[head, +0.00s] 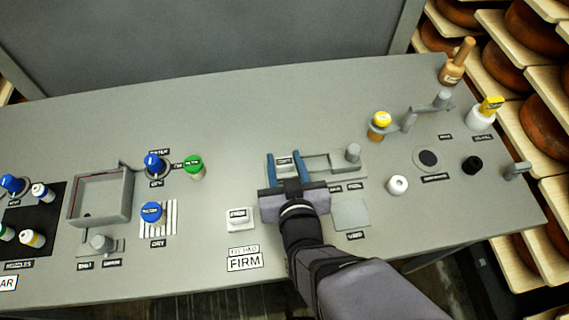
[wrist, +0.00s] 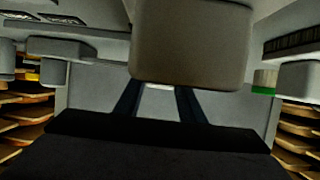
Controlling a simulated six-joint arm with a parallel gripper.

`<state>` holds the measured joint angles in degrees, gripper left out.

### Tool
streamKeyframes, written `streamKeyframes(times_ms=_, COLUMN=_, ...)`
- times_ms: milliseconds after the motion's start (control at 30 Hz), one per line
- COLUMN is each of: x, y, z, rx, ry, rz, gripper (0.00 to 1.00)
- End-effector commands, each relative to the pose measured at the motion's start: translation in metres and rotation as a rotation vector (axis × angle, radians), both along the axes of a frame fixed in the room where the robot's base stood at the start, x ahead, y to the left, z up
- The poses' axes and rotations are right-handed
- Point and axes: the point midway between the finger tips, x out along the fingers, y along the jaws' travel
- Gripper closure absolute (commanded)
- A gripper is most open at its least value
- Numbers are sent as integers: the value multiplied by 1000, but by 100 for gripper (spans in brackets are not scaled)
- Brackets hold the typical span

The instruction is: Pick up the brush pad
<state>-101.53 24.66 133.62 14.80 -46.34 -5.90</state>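My gripper (head: 285,155) is over the middle of the grey console, its two blue fingers apart. A small pale block with a dark label (head: 284,162) shows between the fingers, at the left end of a grey slotted holder. It may be the brush pad, but its label is too small to read. In the wrist view, the dark fingers of my gripper (wrist: 158,92) are spread, and a large grey-beige block (wrist: 190,45) fills the top centre. I cannot tell whether the fingers touch the pale block.
A similar pale labelled block (head: 239,218) sits left of my gripper, above a FIRM sign (head: 245,259). A grey post (head: 353,152) stands close on the right. Blue knobs, a green knob (head: 194,164) and a tray (head: 127,210) lie left.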

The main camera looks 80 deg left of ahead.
Motion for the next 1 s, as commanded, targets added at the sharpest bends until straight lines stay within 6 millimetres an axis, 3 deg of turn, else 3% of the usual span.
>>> streamKeyframes(times_ms=367, x=0, y=9, z=-4, rx=0, ry=0, rz=0, gripper=64)
streamKeyframes(times_ms=400, x=0, y=9, z=-4, rx=0, ry=0, rz=0, gripper=66)
streamKeyframes(times_ms=500, x=0, y=9, z=-4, rx=0, ry=0, rz=0, gripper=90)
streamKeyframes(times_ms=533, x=0, y=9, z=-4, rx=0, ry=0, rz=0, gripper=91)
streamKeyframes(times_ms=833, x=0, y=9, z=-2, rx=2, ry=1, rz=0, gripper=92)
streamKeyframes(times_ms=1000, x=0, y=9, z=10, rx=4, ry=1, rz=-2, gripper=92)
